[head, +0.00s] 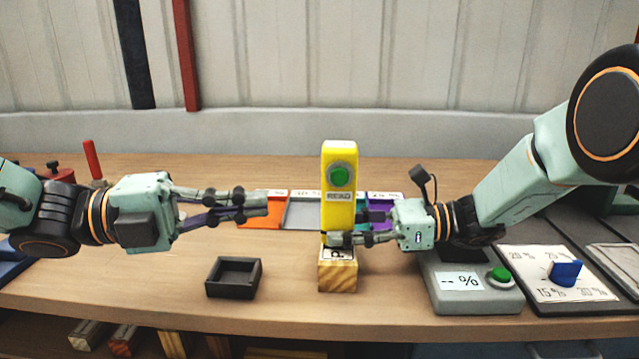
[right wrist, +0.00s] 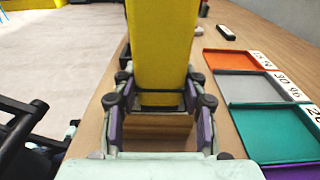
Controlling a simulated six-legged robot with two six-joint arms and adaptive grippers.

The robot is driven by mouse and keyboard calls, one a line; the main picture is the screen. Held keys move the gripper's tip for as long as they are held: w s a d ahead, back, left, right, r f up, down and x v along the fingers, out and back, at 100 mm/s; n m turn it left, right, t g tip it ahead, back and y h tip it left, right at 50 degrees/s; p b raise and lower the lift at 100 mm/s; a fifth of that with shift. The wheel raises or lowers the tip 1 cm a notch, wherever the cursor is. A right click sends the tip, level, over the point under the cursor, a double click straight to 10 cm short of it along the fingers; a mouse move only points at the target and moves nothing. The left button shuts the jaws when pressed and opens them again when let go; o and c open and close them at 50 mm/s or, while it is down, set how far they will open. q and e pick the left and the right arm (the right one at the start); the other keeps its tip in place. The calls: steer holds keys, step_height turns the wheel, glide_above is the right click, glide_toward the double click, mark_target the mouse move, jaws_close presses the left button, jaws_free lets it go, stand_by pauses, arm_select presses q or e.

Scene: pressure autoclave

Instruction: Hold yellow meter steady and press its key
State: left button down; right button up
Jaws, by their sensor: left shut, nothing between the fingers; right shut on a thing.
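The yellow meter (head: 339,210) stands upright above a wooden block (head: 338,279) in the middle of the table. Its round green key (head: 340,176) faces me, with a READ label under it. My right gripper (head: 345,239) is shut on the meter's lower part from the right. In the right wrist view the fingers (right wrist: 158,98) clasp both sides of the yellow body (right wrist: 162,45), just above the wooden block (right wrist: 155,126). My left gripper (head: 266,204) is shut and empty, left of the meter and apart from it, a little lower than the key. Whether the meter touches the block is hidden.
A black open tray (head: 213,290) sits front left of the block. Coloured bins (head: 262,218) with percent labels lie behind the meter. A grey box with a display and green button (head: 470,301) and a blue-knob dial panel (head: 535,287) stand at right.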

mark_target(339, 177)
arm_select(q)
steer(key=w+d, duration=0.6)
steer(key=d, duration=0.2)
steer(key=shift+d, duration=0.25)
stand_by(0.4)
steer(key=shift+w, duration=0.1)
arm_select(e)
steer(key=shift+o, duration=0.3)
arm_select(q)
steer(key=shift+w, duration=1)
